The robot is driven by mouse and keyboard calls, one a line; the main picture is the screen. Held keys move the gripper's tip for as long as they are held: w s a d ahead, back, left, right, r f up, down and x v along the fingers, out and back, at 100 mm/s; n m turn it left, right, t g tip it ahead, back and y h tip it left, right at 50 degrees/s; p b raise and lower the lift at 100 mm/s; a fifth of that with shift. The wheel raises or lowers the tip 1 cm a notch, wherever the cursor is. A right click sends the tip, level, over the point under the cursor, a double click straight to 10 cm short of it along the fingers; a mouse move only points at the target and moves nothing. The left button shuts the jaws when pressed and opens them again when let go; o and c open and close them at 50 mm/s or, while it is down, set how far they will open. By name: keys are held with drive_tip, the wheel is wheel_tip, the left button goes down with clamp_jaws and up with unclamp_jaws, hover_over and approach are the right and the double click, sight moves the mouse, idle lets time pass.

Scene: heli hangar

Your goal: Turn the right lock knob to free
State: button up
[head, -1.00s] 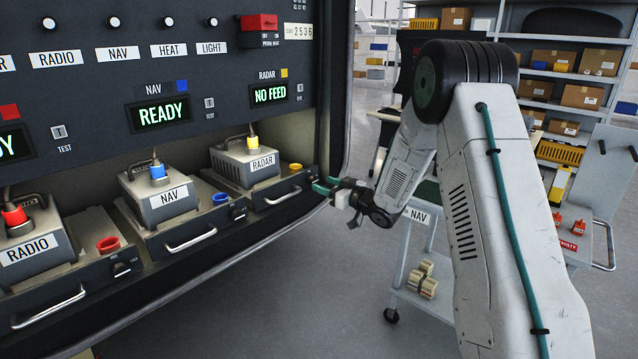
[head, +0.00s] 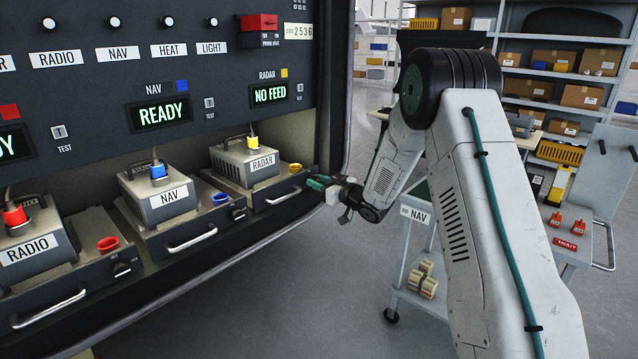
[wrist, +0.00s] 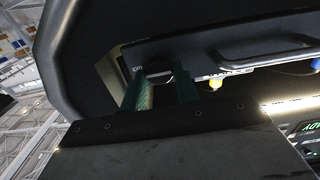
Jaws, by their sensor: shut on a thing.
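The right lock knob (wrist: 160,73) is a dark round knob on the front of the RADAR tray (wrist: 203,48), seen tilted in the wrist view. In the head view the knob is hidden behind my gripper (head: 317,183) at the right end of the RADAR tray's front. My green fingertips (wrist: 162,92) stand on either side of the knob and are shut on it. A small white marking shows beside the knob, too small to read. Which way the knob points I cannot tell. The RADAR display (head: 269,94) reads NO FEED.
The tray handle (head: 283,197) is just left of my gripper. The RADAR box (head: 240,163) and a yellow cup (head: 295,168) sit on the tray. The NAV tray's knob (head: 238,213) is further left. A cart (head: 415,275) stands behind my arm.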

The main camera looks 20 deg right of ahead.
drive_tip(key=shift+n, duration=0.3)
drive_tip(key=n, duration=1.7)
drive_tip(key=shift+s+a+f, duration=0.1)
drive_tip(key=shift+a+f, duration=0.05)
idle(0.4)
drive_tip(key=o, duration=0.9)
drive_tip(key=shift+o, duration=0.2)
